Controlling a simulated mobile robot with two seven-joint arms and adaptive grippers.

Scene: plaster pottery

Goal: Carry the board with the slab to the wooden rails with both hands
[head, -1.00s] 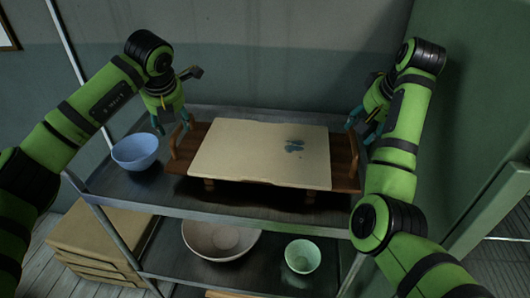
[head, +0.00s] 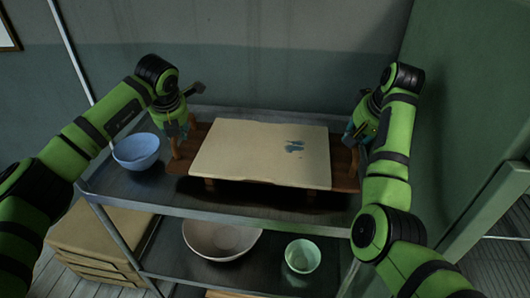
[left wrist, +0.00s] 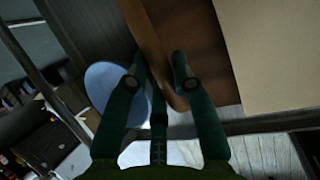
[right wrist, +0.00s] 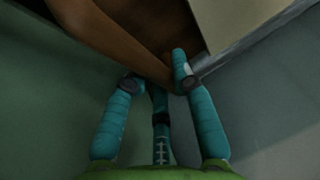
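The pale slab (head: 255,152) lies flat on the brown wooden board (head: 346,179), which stands on short supports on the upper metal shelf. A blue-grey mark is on the slab. Upright handles stand at both board ends. My left gripper (head: 180,138) is at the left handle; in the left wrist view its fingers (left wrist: 155,72) are spread on either side of the wood. My right gripper (head: 357,137) is at the right handle; in the right wrist view its fingers (right wrist: 155,70) are spread around the wooden handle (right wrist: 140,50). I cannot clearly pick out separate wooden rails.
A blue bowl (head: 136,152) stands left of the board, close to my left gripper. A wide beige bowl (head: 222,240) and a small green bowl (head: 302,257) are on the lower shelf. A wall is behind, and a green wall (head: 462,100) is at the right.

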